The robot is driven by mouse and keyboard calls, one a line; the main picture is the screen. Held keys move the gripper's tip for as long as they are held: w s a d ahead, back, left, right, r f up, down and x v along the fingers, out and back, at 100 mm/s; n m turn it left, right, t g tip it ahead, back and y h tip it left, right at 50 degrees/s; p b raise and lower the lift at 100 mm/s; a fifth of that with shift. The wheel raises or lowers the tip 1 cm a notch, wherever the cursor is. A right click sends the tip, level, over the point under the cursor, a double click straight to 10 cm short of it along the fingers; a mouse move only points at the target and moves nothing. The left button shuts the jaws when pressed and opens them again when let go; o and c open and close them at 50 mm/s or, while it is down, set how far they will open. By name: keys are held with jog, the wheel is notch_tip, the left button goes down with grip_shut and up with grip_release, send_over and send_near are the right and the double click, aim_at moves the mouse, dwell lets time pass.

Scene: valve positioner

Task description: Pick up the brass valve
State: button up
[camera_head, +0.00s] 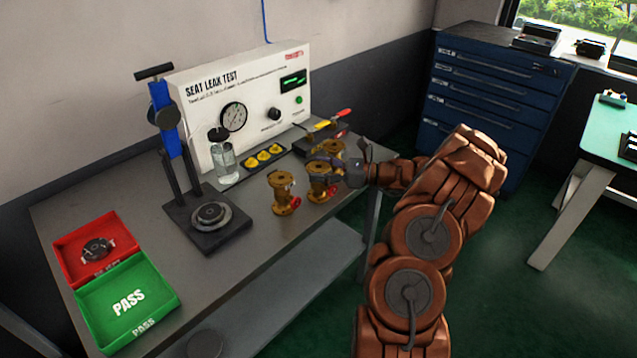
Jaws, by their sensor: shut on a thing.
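Several brass valves with red handles stand toward the right end of the grey bench. One brass valve (283,194) stands free at the left of the group. A second brass valve (319,187) is just right of it, directly below my gripper's fingers. A third brass valve (334,149) shows behind the fingers. My gripper (326,162) reaches in from the right and is shut on a brass valve, seemingly the second one. The fingers are small and partly overlap the valves, so the exact contact is hard to see. I cannot tell whether the held valve is clear of the bench.
A seat leak test panel (245,110) stands at the back. A clamp stand (208,222) is left of the valves. A red tray (70,259) holding a dark part and a green PASS tray (95,312) sit at the left end. Bare bench (270,250) lies in front.

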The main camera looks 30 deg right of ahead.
jog(key=c, duration=0.3)
grip_shut()
jog(key=shift+r, duration=0.2)
